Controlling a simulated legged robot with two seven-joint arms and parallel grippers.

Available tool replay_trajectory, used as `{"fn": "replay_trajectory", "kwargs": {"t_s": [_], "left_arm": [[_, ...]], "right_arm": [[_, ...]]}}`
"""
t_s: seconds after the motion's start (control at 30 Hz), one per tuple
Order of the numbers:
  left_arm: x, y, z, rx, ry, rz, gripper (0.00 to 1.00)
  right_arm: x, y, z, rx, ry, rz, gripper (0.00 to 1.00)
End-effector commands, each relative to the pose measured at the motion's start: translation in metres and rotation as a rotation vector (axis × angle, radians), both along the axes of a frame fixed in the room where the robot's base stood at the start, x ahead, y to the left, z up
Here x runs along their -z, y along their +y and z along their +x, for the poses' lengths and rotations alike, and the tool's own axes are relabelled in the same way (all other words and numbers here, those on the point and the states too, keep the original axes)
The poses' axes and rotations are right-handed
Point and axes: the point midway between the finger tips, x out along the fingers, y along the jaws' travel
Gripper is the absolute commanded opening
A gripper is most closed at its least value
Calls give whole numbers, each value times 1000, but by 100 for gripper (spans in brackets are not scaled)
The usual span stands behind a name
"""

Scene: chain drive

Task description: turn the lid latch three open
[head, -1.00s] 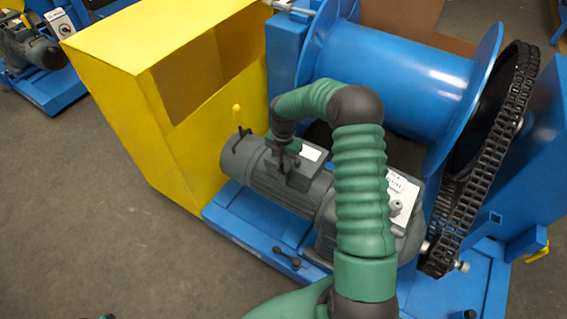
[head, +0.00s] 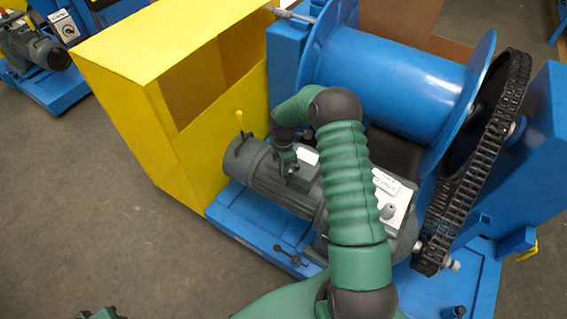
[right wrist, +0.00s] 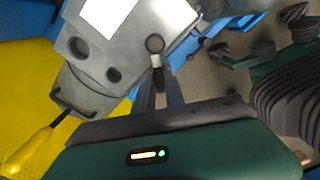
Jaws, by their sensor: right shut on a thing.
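The grey motor (head: 260,185) carries a terminal box with a lid (right wrist: 135,30); the box also shows in the head view (head: 303,178). A small dark latch with a round head (right wrist: 155,44) stands at the lid's edge in the right wrist view. My right gripper (right wrist: 160,88) is shut on this latch, its two narrow fingers on either side of the stem. In the head view my right gripper (head: 288,166) points down at the box, and the latch is hidden there. Part of my left arm (head: 100,314) shows at the bottom edge; its jaws are not clear.
A yellow-handled lever (right wrist: 30,150) stands by the motor's end. The yellow guard (head: 150,110) is to the left, the blue drum (head: 395,80) behind, and the black chain (head: 480,165) to the right. A small dark lever (head: 287,256) lies on the blue base.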

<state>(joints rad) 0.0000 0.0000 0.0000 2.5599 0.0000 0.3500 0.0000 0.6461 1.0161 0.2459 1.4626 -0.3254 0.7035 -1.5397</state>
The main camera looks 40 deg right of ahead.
Motion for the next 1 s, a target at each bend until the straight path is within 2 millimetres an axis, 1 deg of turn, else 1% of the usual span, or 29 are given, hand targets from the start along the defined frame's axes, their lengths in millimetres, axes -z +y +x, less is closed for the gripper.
{"fn": "replay_trajectory", "kwargs": {"t_s": [0.03, 0.4, 0.8, 1.0], "left_arm": [[-7, 0, 0, 0, 0, 0, 36], [-26, 0, 0, 0, 0, 0, 36], [-37, 0, 0, 0, 0, 0, 36], [-40, 0, 0, 0, 0, 0, 36]], "right_arm": [[-4, -1, 1, 42, -2, -3, 0], [-3, -2, 3, 395, -3, -3, 0], [-2, -3, 4, 754, -4, -2, 0], [-1, -4, 5, 886, -6, -2, 0]]}}
